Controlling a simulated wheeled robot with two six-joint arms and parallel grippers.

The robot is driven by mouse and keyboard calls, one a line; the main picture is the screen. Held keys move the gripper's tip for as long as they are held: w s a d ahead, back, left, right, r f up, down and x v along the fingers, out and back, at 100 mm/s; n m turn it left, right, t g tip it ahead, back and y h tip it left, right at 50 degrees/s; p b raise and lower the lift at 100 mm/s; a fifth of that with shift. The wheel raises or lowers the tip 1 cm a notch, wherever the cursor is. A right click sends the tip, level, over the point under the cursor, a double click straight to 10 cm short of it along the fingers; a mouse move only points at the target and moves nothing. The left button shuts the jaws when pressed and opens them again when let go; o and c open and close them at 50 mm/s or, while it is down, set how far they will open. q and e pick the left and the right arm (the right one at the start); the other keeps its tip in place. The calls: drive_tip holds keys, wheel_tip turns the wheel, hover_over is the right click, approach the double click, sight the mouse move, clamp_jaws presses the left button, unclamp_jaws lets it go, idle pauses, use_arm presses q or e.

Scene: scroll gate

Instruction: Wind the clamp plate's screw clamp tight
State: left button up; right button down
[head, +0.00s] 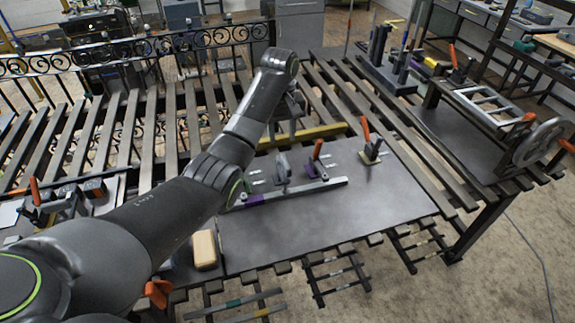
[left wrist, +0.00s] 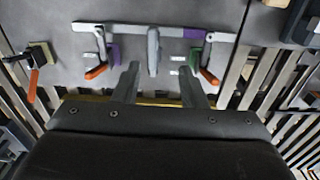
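The dark clamp plate (head: 330,220) lies on the slatted table, with a grey bar (head: 300,191) across it. A grey upright piece (head: 283,168), apparently the screw clamp, stands at the bar's middle. It also shows in the left wrist view (left wrist: 153,45). Orange-handled clamps sit on either side of it: a purple-based one (head: 316,165) and a green-based one, largely behind my arm in the head view. My left gripper (left wrist: 159,70) is open, its fingertips to either side of the upright piece's near end. Contact cannot be told. My right gripper is out of view.
Another orange-handled clamp (head: 371,148) stands on a tan base at the plate's right. A yellow bar (head: 315,135) lies behind the plate. A tan block (head: 205,250) is at the plate's left front. A wheeled fixture (head: 540,143) stands far right.

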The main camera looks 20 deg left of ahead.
use_arm(q)
wheel_tip(320, 180, up, 4)
drive_tip(key=w+d, duration=0.1)
drive_tip(key=b, duration=0.4)
hover_over(287, 166)
wheel_tip(287, 166, down, 7)
wheel_tip(287, 166, down, 9)
drive_tip(key=shift+f+p, duration=0.1)
drive_tip(key=shift+p, duration=0.75)
drive_tip(key=shift+f, duration=0.55)
drive_tip(key=shift+c, duration=0.2)
clamp_jaws()
